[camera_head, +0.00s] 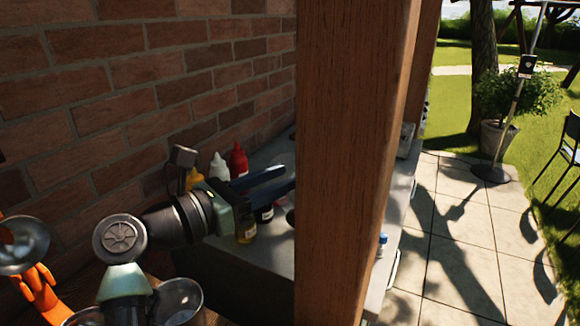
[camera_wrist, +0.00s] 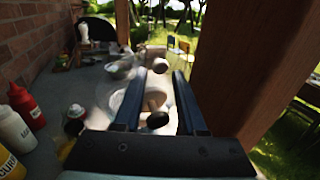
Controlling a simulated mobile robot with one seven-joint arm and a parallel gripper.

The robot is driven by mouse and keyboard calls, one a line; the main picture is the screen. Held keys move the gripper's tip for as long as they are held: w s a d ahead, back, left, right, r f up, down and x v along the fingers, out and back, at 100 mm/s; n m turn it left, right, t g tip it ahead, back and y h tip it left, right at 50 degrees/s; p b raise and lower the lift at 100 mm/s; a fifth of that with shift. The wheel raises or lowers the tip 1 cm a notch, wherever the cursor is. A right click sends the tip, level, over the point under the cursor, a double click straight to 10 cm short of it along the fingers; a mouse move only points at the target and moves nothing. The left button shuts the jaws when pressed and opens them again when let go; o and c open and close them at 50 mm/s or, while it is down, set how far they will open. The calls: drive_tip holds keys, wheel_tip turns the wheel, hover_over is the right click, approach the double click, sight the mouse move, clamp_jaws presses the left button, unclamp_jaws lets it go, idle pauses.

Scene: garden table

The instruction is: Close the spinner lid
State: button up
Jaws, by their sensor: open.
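In the wrist view, a pale, partly see-through round vessel, seemingly the spinner (camera_wrist: 112,100), stands on the counter beyond and between my fingers. A dark round knob (camera_wrist: 157,120) on a light stem shows between the fingers, and another dark-ended knob (camera_wrist: 160,63) shows just past the fingertips. I cannot tell clearly which part is the lid or how far it stands open. My gripper (camera_wrist: 160,73) is open, with nothing held between its two long dark blue fingers. In the head view my gripper (camera_head: 289,179) reaches right over the counter, and the wooden post hides the spinner.
A thick wooden post (camera_head: 350,160) stands close to the right of my gripper. A brick wall (camera_head: 150,90) runs along the left. Red (camera_wrist: 22,102) and white (camera_wrist: 14,130) squeeze bottles stand left on the grey counter (camera_wrist: 75,84). Metal bowls (camera_wrist: 122,68) stand farther back.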

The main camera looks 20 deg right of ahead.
drive_tip(key=shift+x, duration=1.25)
clamp_jaws()
idle(0.5)
